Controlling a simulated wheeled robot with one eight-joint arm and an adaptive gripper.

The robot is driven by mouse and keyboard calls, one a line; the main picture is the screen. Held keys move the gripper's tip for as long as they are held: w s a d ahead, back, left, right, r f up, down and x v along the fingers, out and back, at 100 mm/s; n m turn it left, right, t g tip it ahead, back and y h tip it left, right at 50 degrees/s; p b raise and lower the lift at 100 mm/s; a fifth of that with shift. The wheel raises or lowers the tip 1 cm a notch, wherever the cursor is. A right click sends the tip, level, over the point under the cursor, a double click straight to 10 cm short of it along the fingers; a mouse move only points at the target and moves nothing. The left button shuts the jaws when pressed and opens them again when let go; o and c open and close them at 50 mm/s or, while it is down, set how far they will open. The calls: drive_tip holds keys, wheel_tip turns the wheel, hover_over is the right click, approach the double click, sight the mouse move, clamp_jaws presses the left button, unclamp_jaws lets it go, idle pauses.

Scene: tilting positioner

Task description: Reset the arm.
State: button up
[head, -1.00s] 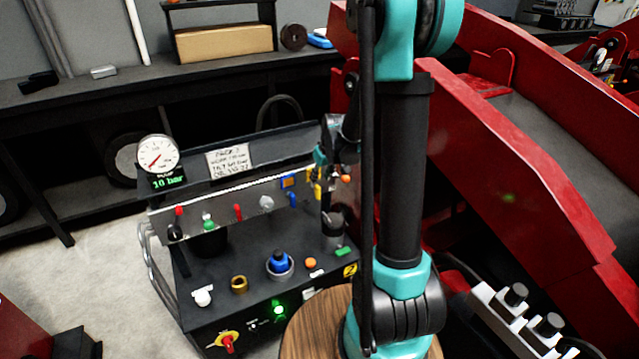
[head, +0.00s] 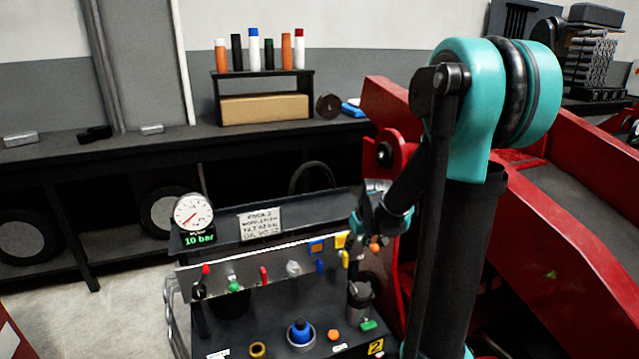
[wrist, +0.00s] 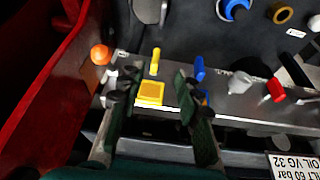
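My gripper (wrist: 155,80) is open in the wrist view, its two dark fingers apart with nothing between their tips. Beyond the gap are a yellow square plate (wrist: 150,92) and a yellow lever (wrist: 155,60) on the panel strip. A blue lever (wrist: 199,68) is just right of the right finger. An orange knob (wrist: 100,54) is left of the left finger. In the head view my arm reaches down to the right end of the control panel (head: 228,272), near the yellow lever (head: 345,258). The fingertips are hard to make out there.
A pressure gauge (head: 193,213) and a note card (head: 260,224) stand above the panel. A blue knob (head: 300,332) is on its deck. A red machine frame (head: 575,255) is close at the right. A dark workbench (head: 60,150) runs behind; floor shows at the left.

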drive_tip(key=s+d+f+m, duration=0.1)
drive_tip(key=s, duration=1)
drive_tip(key=s+d+f+m+h, duration=0.1)
drive_tip(key=s+m, duration=0.1)
drive_tip(key=s, duration=0.8)
drive_tip(key=shift+s+d+f, duration=0.25)
drive_tip(key=shift+s+f, duration=0.1)
drive_tip(key=shift+s, duration=0.05)
